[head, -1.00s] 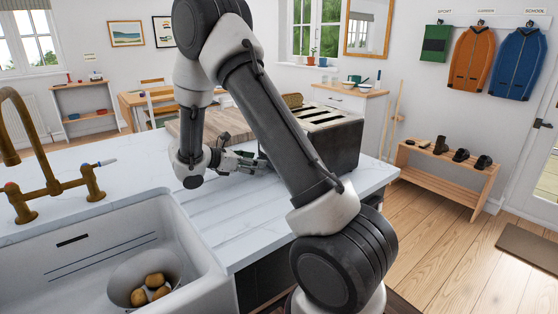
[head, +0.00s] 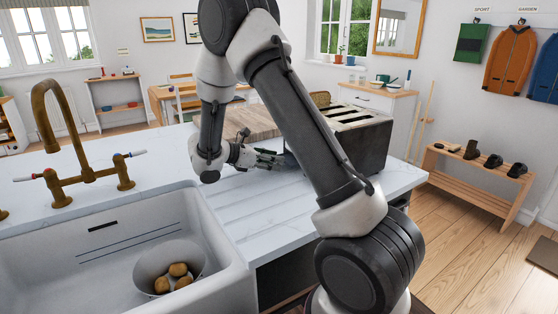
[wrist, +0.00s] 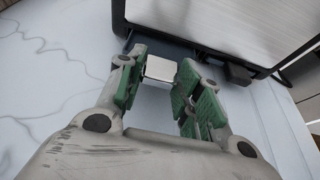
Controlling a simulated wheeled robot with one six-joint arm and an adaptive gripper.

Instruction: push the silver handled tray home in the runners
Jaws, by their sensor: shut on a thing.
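The toaster (head: 372,150) stands on the white worktop, dark-sided with a pale slotted top. In the wrist view its brushed metal side (wrist: 222,25) fills the top. The tray's silver handle (wrist: 160,68) shows as a small bright tab at the toaster's lower edge. My gripper (wrist: 160,76) is shut on this handle, with green pads on both sides. In the head view my gripper (head: 272,159) is low beside the toaster's left end. My arm covers part of the toaster there.
A wooden board (head: 250,118) lies on the worktop behind my gripper. The sink (head: 110,235), with a bowl (head: 150,258) of potatoes, and the brass tap (head: 75,170) are at the left. The worktop (head: 255,205) in front of my gripper is clear.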

